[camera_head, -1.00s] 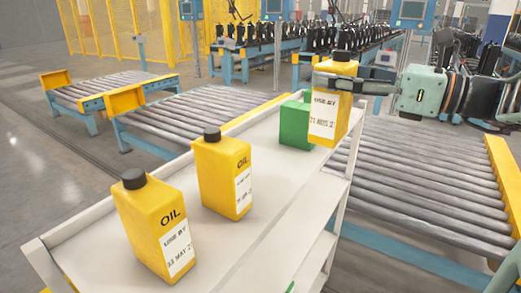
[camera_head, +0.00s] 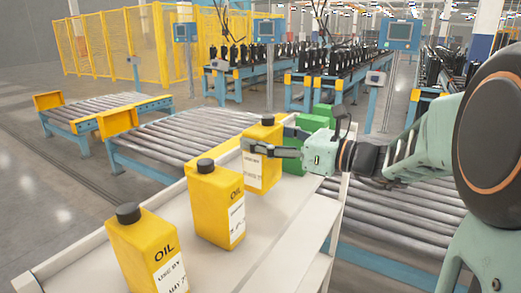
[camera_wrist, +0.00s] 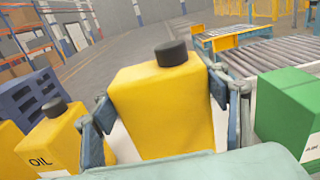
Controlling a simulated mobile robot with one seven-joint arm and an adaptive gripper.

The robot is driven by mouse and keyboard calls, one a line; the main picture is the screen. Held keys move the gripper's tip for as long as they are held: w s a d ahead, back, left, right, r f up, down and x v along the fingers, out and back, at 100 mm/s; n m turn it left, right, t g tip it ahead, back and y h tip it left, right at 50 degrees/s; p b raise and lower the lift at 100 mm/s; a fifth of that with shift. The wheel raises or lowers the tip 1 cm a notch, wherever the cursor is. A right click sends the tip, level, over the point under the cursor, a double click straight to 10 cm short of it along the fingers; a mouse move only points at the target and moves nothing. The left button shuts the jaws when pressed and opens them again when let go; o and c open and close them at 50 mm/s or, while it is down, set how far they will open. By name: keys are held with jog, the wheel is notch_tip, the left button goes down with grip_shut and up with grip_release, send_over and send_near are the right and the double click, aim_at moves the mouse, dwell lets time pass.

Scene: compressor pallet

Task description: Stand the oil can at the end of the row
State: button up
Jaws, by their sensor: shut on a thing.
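My gripper (camera_head: 275,144) is shut on a yellow oil can (camera_head: 263,170) with a black cap, its fingers on either side of the can's upper body. In the wrist view the held oil can (camera_wrist: 165,105) stands between the two fingers. Two more yellow cans stand on the white shelf: a near can (camera_head: 150,255) at the lower left and a middle can (camera_head: 215,205) just left of the held one. The held can looks upright at the far end of their line. Whether its base touches the shelf is hard to tell.
Green boxes (camera_head: 312,128) stand just behind and right of the held can; one green box (camera_wrist: 290,112) shows at right in the wrist view. The white shelf (camera_head: 270,245) has free room on its right side. Roller conveyors (camera_head: 180,140) lie beyond the shelf.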

jog(key=shift+w+a+f, duration=0.1)
jog(key=shift+f, duration=0.75)
jog(key=shift+w+a+f, duration=0.1)
jog(key=shift+f, duration=0.75)
jog(key=shift+f, duration=0.2)
jog(key=o, duration=2.1)
jog(key=shift+s, duration=0.1)
jog(key=shift+d+r, duration=0.1)
jog(key=shift+d, duration=0.05)
jog(key=b+v, duration=0.2)
jog(key=v, duration=0.9)
jog(key=shift+s+d, duration=0.25)
jog(key=shift+s, duration=0.05)
